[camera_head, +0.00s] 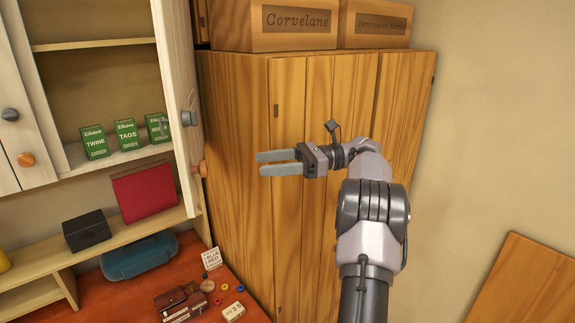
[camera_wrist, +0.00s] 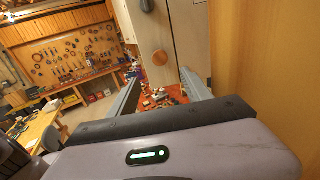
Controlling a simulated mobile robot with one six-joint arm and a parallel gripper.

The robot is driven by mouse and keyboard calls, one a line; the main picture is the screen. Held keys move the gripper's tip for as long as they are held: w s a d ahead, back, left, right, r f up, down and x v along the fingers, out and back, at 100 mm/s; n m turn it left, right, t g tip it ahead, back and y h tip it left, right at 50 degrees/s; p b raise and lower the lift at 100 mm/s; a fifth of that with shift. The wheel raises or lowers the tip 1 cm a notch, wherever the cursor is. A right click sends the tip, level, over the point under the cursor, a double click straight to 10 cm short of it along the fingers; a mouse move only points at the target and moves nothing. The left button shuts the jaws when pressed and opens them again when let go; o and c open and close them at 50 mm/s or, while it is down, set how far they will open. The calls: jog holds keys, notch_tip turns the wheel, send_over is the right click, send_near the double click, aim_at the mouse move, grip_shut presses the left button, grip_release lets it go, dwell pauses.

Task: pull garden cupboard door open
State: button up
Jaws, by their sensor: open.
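The pale wall cupboard (camera_head: 90,18) at the left holds several green boxes (camera_head: 125,135) marked garden. One of its doors (camera_head: 174,90) stands swung out from the front, so its shelves show. This door carries a grey knob (camera_head: 188,118) and an orange knob (camera_head: 202,168). In the wrist view a pale panel bears a dark knob (camera_wrist: 147,5) and an orange-brown knob (camera_wrist: 160,57), the latter ahead and between my fingers. My gripper (camera_head: 260,163) is open and empty. It points left at the orange knob's height, apart from the door.
A tall wooden cupboard (camera_head: 232,115) stands behind my gripper, its doors shut, with crates (camera_head: 285,38) on top. Below is a red worktop (camera_head: 143,290) with small items and a blue case (camera_head: 139,257). A wooden panel (camera_head: 525,285) leans at right.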

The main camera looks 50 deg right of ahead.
jog(key=p+v, duration=0.5)
jog(key=p, duration=0.6)
jog(key=shift+c, duration=0.2)
